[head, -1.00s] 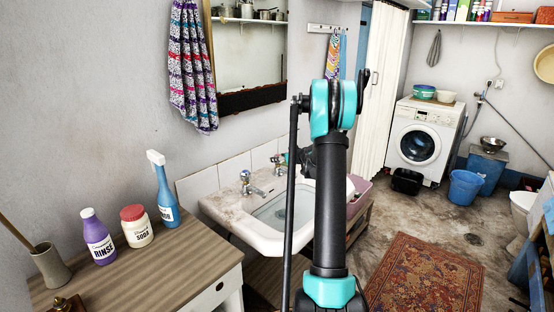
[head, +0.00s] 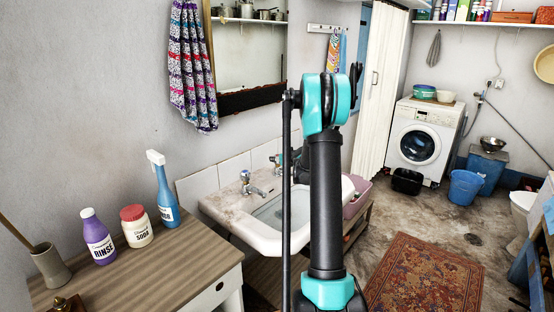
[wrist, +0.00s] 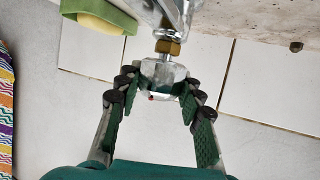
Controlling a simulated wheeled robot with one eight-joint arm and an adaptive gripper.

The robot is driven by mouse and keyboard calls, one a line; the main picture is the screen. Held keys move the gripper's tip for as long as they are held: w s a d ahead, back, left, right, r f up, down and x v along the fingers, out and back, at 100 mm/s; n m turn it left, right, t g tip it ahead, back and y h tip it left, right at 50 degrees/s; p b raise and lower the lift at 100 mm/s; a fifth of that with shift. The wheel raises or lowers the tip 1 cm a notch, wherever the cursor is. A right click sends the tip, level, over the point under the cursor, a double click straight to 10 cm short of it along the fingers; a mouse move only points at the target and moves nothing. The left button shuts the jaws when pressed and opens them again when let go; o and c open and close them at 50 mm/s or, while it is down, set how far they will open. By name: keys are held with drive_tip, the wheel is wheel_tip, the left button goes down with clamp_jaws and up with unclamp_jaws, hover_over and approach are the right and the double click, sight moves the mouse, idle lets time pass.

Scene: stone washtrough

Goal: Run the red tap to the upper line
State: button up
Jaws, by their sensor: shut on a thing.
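In the wrist view my gripper (wrist: 158,80) has its two fingers on either side of a clear, faceted tap knob (wrist: 153,70), shut on it. A small red mark shows on the knob, so this is the red tap. A brass collar and chrome body lie beyond it. In the head view the red tap (head: 278,160) is at the right back of the white basin (head: 258,242), partly behind my arm, and my gripper is mostly hidden there. Bluish-grey water seems to show in the bowl. No upper line can be made out, as my arm covers part of the bowl.
A second tap (head: 247,184) with a blue-marked knob stands at the basin's left back. A green and yellow sponge-like thing (wrist: 100,15) is close to the red tap. A wooden counter (head: 190,265) with several bottles is at the left.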

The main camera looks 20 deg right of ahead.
drive_tip(key=o, duration=1.2)
drive_tip(key=shift+a, duration=0.1)
drive_tip(key=shift+s, duration=0.1)
drive_tip(key=v, duration=1.2)
drive_tip(key=shift+r, duration=0.15)
